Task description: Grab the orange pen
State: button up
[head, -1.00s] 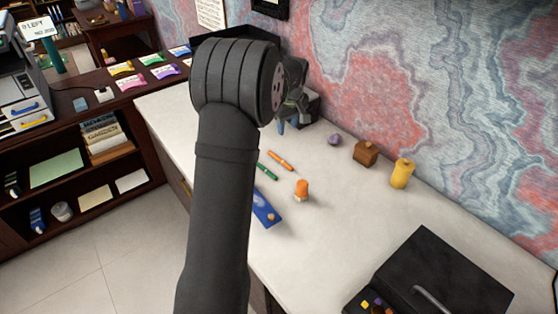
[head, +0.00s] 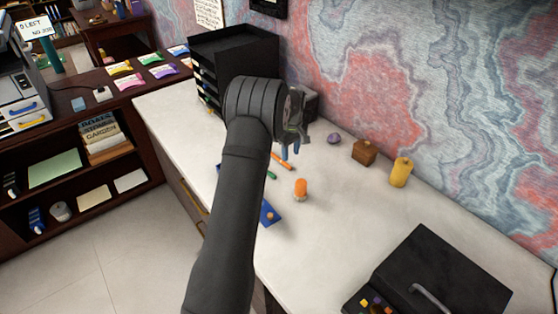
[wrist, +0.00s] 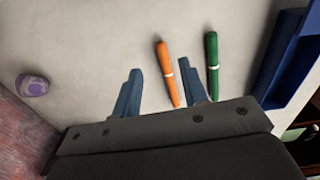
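The orange pen (wrist: 166,73) lies on the pale desk in the wrist view, with a light band around its middle. The green pen (wrist: 212,66) lies beside it to the right. My gripper (wrist: 162,82) is open, with its blue fingers apart. In the picture the orange pen's lower end shows between the fingers, nearer the right one. In the head view the orange pen (head: 283,161) lies right below my gripper (head: 290,148), partly hidden by the arm, as is the green pen. I see no contact between the fingers and the pen.
A blue tray (wrist: 283,60) lies right of the pens in the wrist view. A purple stone (wrist: 33,86) is at the left.

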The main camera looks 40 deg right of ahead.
aim_at(290, 166)
jog(key=shift+a+f, duration=0.15)
jog(key=shift+f, duration=2.9)
grip_shut()
